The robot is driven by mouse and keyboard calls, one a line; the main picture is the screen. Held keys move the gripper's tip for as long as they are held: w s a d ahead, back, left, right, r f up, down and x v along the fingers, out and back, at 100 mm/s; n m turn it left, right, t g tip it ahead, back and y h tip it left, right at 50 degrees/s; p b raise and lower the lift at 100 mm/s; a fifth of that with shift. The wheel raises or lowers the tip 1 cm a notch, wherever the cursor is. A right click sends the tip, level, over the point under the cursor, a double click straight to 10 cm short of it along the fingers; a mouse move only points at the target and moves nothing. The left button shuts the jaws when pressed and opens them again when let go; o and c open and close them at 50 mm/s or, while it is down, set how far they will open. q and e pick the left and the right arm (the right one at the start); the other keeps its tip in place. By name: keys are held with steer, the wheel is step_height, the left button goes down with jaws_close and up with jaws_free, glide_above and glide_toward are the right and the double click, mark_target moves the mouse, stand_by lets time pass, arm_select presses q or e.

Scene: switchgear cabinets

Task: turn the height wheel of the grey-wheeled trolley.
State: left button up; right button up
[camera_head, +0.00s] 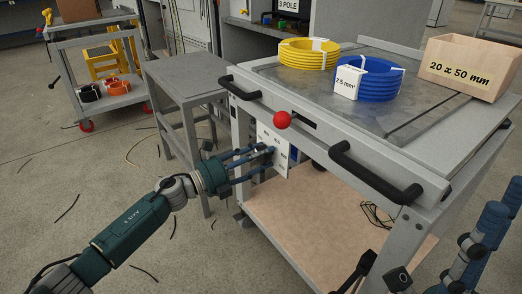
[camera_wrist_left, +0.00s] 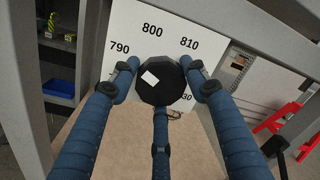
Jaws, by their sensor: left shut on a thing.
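The near trolley (camera_head: 400,185) has a grey frame and a white scale plate (camera_head: 265,139) below its top. In the left wrist view the plate (camera_wrist_left: 122,27) reads 790, 800, 810 and, partly covered, a number ending in 30. The dark, round height wheel (camera_wrist_left: 163,92) sits in front of the plate, with a white mark left of its centre. My left gripper (camera_head: 264,156) reaches the wheel from the left, its blue fingers closed around the rim. In the head view the fingers mostly hide the wheel. My right gripper (camera_head: 482,232) is cut off at the right edge; its opening is unclear.
A red ball knob (camera_head: 282,120) and two black handles (camera_head: 372,172) stick out near my left gripper. Yellow (camera_head: 303,54) and blue (camera_head: 366,80) cable coils and a wooden box (camera_head: 470,66) are on top. A grey table (camera_head: 184,80) stands left; wire scraps lie on the floor.

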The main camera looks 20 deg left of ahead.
arm_select(q)
steer(key=shift+r+n+p, duration=0.1)
steer(key=shift+n+p, duration=0.2)
steer(key=shift+n, duration=0.3)
steer(key=o, duration=1.2)
steer(key=shift+c, duration=0.2)
steer(key=v, duration=1.2)
